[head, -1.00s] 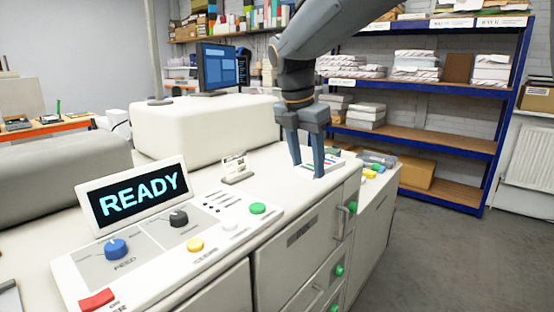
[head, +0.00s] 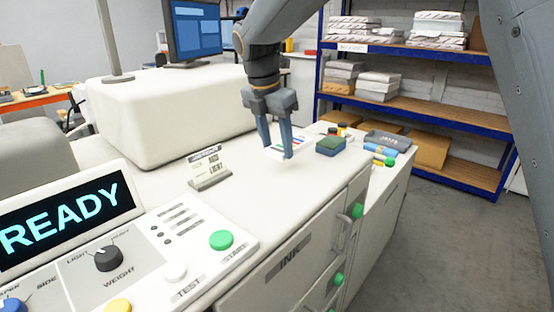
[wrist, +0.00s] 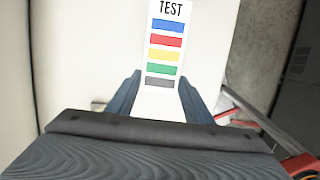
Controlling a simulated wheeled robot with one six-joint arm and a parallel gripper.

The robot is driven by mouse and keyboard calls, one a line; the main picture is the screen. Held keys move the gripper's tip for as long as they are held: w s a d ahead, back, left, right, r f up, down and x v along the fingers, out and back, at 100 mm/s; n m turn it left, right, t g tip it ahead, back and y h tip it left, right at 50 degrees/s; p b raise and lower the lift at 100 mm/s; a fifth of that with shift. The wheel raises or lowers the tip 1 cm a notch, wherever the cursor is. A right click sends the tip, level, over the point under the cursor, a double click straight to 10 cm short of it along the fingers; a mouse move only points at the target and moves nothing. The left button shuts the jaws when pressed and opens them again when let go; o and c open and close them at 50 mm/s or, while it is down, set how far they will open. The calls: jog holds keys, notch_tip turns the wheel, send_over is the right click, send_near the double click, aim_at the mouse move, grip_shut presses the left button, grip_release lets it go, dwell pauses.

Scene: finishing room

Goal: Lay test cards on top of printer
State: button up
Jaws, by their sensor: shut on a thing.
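My gripper (head: 277,151) is shut on the test cards, with its fingers pointing down over the white top of the printer (head: 225,225). In the wrist view, the top test card (wrist: 165,50) is white, marked TEST, with blue, red, yellow, green and grey bars. Its near end lies between the two fingers. In the head view, the striped test cards (head: 293,140) show partly behind the fingers. I cannot tell whether the cards touch the printer top or are held just above it.
A READY display (head: 65,220) and a panel of knobs and buttons are at the lower left. A small sign on a stand (head: 208,167) is left of the gripper. A dark green-topped block (head: 331,146) is just right. The top between sign and block is mostly clear.

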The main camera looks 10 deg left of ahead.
aim_at(275, 157)
jog(key=shift+a+f, duration=0.15)
jog(key=shift+f, duration=0.7)
jog(key=shift+s+f+p, duration=0.1)
jog(key=shift+f+p, duration=0.55)
jog(key=shift+f, duration=1.3)
jog(key=shift+f, duration=0.1)
jog(key=o, duration=1.4)
jog(key=b+v, duration=0.3)
jog(key=v, duration=0.9)
